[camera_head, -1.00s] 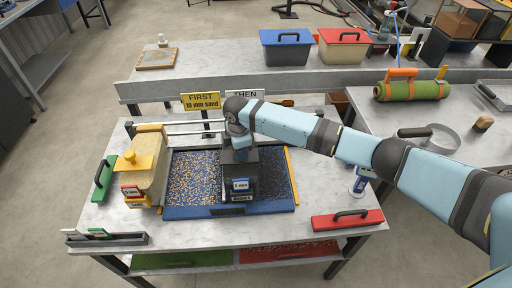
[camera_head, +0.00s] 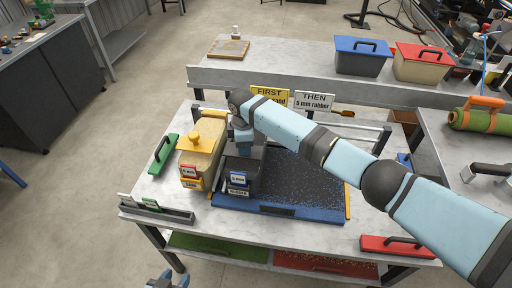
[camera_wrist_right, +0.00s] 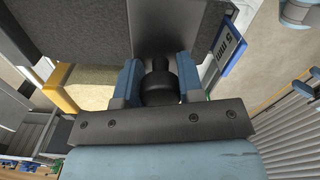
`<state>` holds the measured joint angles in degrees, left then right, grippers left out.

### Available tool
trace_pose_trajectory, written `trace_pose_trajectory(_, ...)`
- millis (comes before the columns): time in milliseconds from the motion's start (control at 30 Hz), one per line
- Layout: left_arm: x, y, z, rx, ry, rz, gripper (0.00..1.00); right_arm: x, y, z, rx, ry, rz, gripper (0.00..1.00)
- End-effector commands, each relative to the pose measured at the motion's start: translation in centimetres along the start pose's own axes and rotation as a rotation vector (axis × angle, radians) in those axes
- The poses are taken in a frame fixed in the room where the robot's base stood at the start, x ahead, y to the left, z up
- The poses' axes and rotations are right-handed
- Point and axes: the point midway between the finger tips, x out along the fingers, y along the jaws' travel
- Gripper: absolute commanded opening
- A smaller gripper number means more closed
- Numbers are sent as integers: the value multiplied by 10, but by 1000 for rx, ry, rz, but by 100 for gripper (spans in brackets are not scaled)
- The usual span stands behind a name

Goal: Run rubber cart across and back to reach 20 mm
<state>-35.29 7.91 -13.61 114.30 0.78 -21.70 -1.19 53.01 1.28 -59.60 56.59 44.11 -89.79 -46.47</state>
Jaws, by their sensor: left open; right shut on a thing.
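The dark grey rubber cart (camera_head: 242,167) stands upright over the left end of the blue tray (camera_head: 290,212), close beside the sand cart. Its front has a blue-and-white "5 mm" tag above a rubber label. My right gripper (camera_head: 242,135) is shut on its handle; in the right wrist view the blue fingers hold a black knob (camera_wrist_right: 159,88). The tray surface right of the cart is dark with fine pale specks. The cream sand cart (camera_head: 200,160), with a yellow handle, stands left of the tray. My left gripper (camera_head: 168,281) is open and empty at the bottom edge, partly cut off.
Signs (camera_head: 313,101) reading FIRST and THEN stand behind the tray; my arm partly hides the first. A green float (camera_head: 163,152) lies left, a red float (camera_head: 400,245) front right. A small rack (camera_head: 155,211) stands front left. Lidded bins (camera_head: 361,58) stand on the back bench.

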Motion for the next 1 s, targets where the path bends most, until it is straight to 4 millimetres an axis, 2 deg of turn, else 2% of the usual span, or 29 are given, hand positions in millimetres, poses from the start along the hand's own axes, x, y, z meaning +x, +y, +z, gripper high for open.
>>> trace_pose_trajectory(100,2,0,3,1,1,0,43,1,2,-12,-2,1,-1,0)
trace_pose_trajectory(300,4,-2,4,2,2,-2,43,0,5,-21,-2,0,0,0)
trace_pose_trajectory(800,4,-3,6,3,1,-4,43,-1,6,-25,-2,4,2,0)
trace_pose_trajectory(833,4,-3,6,3,1,-4,43,-1,6,-25,-2,4,2,42)
trace_pose_trajectory(900,4,-3,6,3,0,-4,43,-1,6,-25,-2,4,2,58)
trace_pose_trajectory(1000,4,-3,6,3,0,-4,43,-1,6,-24,-1,2,1,60)
